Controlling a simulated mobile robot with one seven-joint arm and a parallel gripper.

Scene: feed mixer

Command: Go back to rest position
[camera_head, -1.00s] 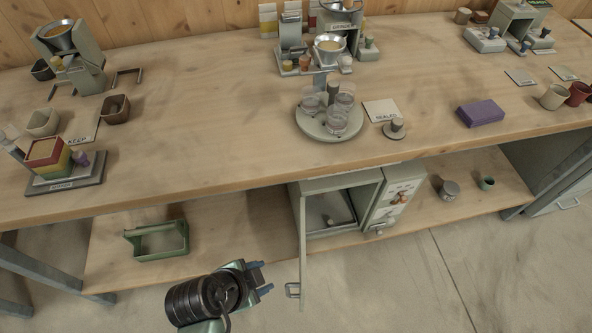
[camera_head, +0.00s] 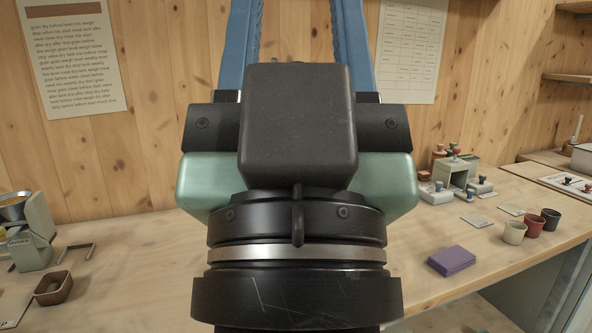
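My gripper (camera_head: 296,30) stands upright very close to the camera and fills the middle of the picture. Its two blue fingers point up and are well apart, with bare wall and no object visible between them. The fingertips run out of the top edge. My black and green wrist hides the middle of the workbench (camera_head: 150,262).
Two posters (camera_head: 68,55) (camera_head: 411,48) hang on the wooden wall.

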